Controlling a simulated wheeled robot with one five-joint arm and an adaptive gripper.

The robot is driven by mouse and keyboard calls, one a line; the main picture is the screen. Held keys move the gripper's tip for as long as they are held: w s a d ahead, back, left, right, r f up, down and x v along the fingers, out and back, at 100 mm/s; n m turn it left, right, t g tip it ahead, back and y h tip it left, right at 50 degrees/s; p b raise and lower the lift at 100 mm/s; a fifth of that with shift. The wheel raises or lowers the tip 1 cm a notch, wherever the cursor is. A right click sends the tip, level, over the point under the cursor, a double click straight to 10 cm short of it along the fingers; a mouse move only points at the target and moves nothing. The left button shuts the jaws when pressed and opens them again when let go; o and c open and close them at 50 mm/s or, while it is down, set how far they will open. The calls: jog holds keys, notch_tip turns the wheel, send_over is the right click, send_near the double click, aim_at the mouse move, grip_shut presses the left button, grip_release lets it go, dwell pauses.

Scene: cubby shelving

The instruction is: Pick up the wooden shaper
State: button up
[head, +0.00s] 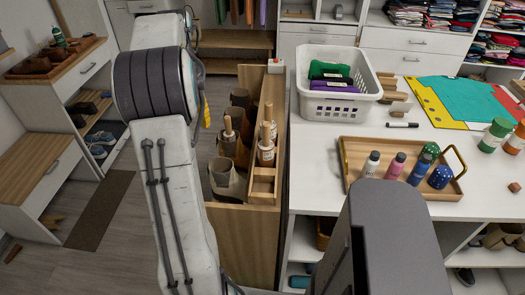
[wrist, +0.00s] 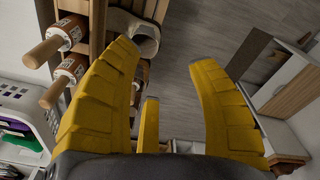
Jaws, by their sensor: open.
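Several wooden shapers with pale handles and white-labelled brown bodies stand in an open pull-out unit. In the head view, one shaper (head: 266,152) stands in the right-hand narrow row, another is behind it, and one (head: 228,138) is in the left-hand part among boots. In the wrist view, two shapers (wrist: 70,68) show at upper left, outside my left finger. My gripper (wrist: 163,55) has yellow fingers spread wide with nothing between them. A beige hollow boot-like thing (wrist: 145,40) lies beyond the left fingertip. In the head view my arm hides most of the gripper; only a yellow sliver (head: 207,110) shows.
The wooden pull-out unit (head: 240,220) stands beside a white counter (head: 320,125). On the counter are a white basket (head: 335,108) and a wooden tray (head: 362,190) with bottles. Floor (head: 120,215) is open to the left, before a shoe bench (head: 40,165).

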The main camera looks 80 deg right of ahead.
jog(key=s+d+f+m, duration=0.2)
jog(key=s+d, duration=0.4)
jog(key=s, duration=0.2)
jog(key=m, duration=0.1)
send_over(266, 135)
jog(key=d, duration=0.1)
jog(key=shift+w+d+f+y+p, duration=0.1)
jog(key=shift+w+f+y+p, duration=0.1)
jog(key=shift+f, duration=0.35)
jog(key=shift+w+d+f+y+p, duration=0.1)
jog(key=shift+f+y, duration=0.1)
jog(key=shift+f, duration=0.35)
jog(key=shift+s+f+m, duration=0.3)
jog(key=shift+s+f, duration=0.1)
jog(key=shift+f, duration=0.2)
jog(key=shift+w+f, duration=0.15)
jog(key=shift+f, duration=2.95)
grip_shut()
